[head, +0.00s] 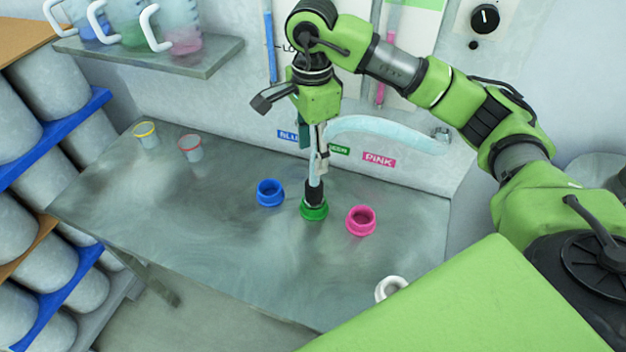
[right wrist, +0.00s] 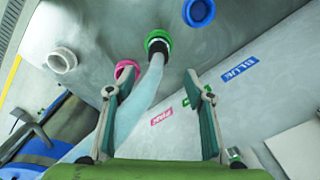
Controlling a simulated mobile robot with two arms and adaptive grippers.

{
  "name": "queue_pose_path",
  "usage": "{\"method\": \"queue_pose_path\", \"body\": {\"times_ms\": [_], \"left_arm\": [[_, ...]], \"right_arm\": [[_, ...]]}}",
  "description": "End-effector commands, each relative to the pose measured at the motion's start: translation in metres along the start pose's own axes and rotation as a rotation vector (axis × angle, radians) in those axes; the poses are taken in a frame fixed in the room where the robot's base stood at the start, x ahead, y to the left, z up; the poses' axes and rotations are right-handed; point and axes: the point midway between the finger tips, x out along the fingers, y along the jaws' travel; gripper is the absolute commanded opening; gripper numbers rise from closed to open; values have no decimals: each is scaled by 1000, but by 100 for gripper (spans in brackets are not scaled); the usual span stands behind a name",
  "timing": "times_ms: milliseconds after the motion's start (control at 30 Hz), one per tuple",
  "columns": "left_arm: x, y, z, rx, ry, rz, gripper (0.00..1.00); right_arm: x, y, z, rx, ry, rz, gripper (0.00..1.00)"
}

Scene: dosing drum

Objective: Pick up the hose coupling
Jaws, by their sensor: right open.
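The hose coupling (head: 314,195) is a dark end piece on a pale blue hose (head: 380,128). It stands upright in the green ring (head: 314,212) on the metal table. In the right wrist view the dark coupling (right wrist: 158,54) sits at the green ring (right wrist: 158,38), beyond my fingertips. My right gripper (head: 321,165) points down above the coupling, its fingers beside the hose. In the right wrist view my right gripper (right wrist: 151,87) is open, with the hose (right wrist: 140,105) running between the fingers without a clear grip. My left gripper is not in view.
A blue ring (head: 269,193) and a pink ring (head: 361,221) flank the green one. A white ring (head: 390,287) is near the front edge. Two cups (head: 147,135) (head: 191,148) stand at the back left. A shelf (head: 150,58) holds pitchers. The table's left middle is clear.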

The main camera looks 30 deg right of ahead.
Motion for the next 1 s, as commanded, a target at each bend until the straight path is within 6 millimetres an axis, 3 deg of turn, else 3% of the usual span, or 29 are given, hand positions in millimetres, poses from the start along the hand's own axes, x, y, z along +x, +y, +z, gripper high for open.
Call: {"method": "queue_pose_path", "body": {"times_ms": [33,167,333,633,800,1000], "left_arm": [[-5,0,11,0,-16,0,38],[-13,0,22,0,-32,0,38],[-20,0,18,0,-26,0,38],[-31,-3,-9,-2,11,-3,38],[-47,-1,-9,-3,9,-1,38],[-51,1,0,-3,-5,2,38]], "right_arm": [[8,2,0,0,2,7,48],[33,2,-1,0,2,8,48],[63,2,-1,0,1,6,48],[86,2,-2,1,0,6,48],[109,3,-4,2,1,7,48],[129,1,-3,0,-1,1,48]]}}
